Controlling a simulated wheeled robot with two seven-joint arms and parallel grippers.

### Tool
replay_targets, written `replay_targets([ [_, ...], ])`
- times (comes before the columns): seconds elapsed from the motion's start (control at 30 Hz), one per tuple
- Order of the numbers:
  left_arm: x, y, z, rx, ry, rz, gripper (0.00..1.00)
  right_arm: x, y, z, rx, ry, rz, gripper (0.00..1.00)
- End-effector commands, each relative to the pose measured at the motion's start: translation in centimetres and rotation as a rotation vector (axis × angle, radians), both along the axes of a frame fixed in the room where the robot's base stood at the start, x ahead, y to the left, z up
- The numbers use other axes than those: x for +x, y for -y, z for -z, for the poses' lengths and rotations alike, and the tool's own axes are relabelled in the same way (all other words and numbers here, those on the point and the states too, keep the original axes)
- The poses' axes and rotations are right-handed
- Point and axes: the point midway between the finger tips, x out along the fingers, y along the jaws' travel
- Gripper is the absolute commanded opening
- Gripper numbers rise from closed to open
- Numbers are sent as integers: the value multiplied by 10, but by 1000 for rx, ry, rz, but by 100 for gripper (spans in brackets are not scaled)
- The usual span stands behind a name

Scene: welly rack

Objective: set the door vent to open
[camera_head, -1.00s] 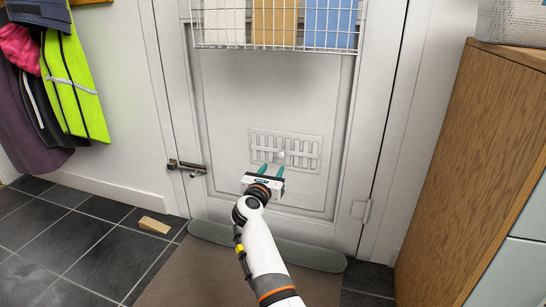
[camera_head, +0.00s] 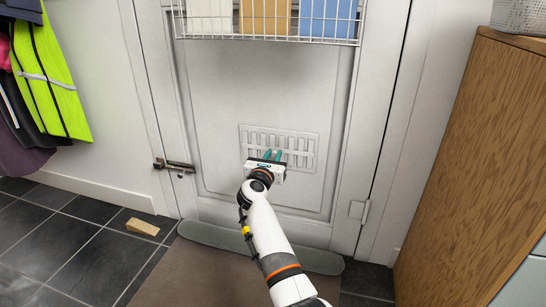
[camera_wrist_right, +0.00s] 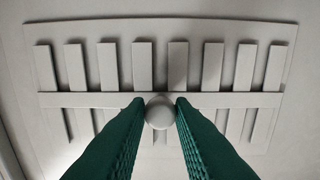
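The door vent (camera_head: 300,140) is a pale slatted plate low on the white door. In the right wrist view the vent (camera_wrist_right: 103,65) fills most of the picture, with upright slats, a crossbar (camera_wrist_right: 235,99) and a round knob (camera_wrist_right: 160,113) at the bar's middle. Narrow shadowed strips show beside the slats; I cannot tell whether they are openings. My right gripper (camera_head: 272,155) is at the vent. Its green fingers (camera_wrist_right: 160,105) are closed on both sides of the knob and appear to touch it. The head view hides the knob behind the gripper. My left gripper is out of view.
A wire basket (camera_head: 230,38) with files hangs on the door above. A grey draught roll (camera_head: 215,237) and brown mat (camera_head: 195,272) lie below. A wooden wedge (camera_head: 142,227) is on the tiles. A wooden cabinet (camera_head: 465,150) stands at right.

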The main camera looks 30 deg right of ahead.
Motion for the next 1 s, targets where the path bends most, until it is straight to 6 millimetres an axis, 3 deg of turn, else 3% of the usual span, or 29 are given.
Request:
replay_targets([
  [0.03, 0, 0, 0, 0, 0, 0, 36, 0, 0, 0, 0, 0, 0, 13],
  [0.1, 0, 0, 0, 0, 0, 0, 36, 0, 0, 0, 0, 0, 0, 1],
  [0.13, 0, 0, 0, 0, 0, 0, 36, 0, 0, 0, 0, 0, 0, 0],
  [0.73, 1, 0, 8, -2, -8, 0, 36, 16, -14, -1, 0, 1, -5, 0],
  [0.77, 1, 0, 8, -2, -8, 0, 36, 16, -14, -1, 0, 1, -5, 20],
  [0.8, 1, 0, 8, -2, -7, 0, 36, 16, -14, -1, 0, 1, -5, 27],
  [0.9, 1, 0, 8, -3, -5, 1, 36, 15, -14, -1, 1, 1, -4, 40],
  [1.0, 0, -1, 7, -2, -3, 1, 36, 15, -14, 0, 1, 1, -3, 40],
])
